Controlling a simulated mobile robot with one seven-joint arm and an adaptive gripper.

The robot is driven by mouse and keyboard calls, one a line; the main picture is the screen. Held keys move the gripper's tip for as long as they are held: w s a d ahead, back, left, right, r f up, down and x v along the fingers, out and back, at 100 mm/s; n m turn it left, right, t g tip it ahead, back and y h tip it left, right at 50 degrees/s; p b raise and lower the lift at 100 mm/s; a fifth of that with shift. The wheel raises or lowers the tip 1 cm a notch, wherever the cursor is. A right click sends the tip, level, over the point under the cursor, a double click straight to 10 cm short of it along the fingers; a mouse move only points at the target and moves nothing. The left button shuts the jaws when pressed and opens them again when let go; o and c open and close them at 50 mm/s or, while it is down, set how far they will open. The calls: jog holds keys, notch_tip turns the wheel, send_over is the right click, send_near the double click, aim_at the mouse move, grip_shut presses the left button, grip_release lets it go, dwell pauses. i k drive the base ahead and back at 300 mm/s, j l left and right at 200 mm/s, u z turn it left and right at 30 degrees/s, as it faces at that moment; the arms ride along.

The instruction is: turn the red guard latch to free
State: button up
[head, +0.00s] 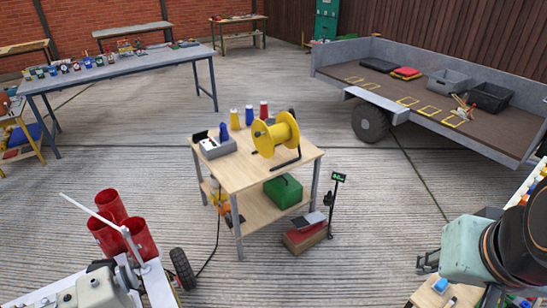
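I cannot make out a red guard latch in the head view; any such small part is hidden, out of view or too small to tell. A machine with a grey motor (97,290), a white bar and red cylinders (138,238) is cut off at the bottom left. A small wooden table (238,178) in the middle carries a yellow reel (284,132) on a dark stand and a grey box (216,146). My arm's teal and black links fill the lower right.
Bottles (234,119) stand behind the box; a green case (283,191) lies on the table's lower shelf. A post with a small display (338,178) stands beside it. A trailer (410,91) is at the back right, a long bench (130,66) at the back left. Cables cross the floor.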

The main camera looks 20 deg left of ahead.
aim_at(178, 281)
jog(key=i+u, duration=0.45)
jog(key=i+l+u, duration=0.1)
jog(key=i+u, duration=0.6)
jog(key=u, duration=0.2)
jog(key=i+l+u, duration=0.15)
jog(key=u, duration=0.3)
jog(key=i+l+u, duration=0.25)
jog(key=u, duration=0.2)
jog(key=i+l+u, duration=0.25)
jog(key=u, duration=0.2)
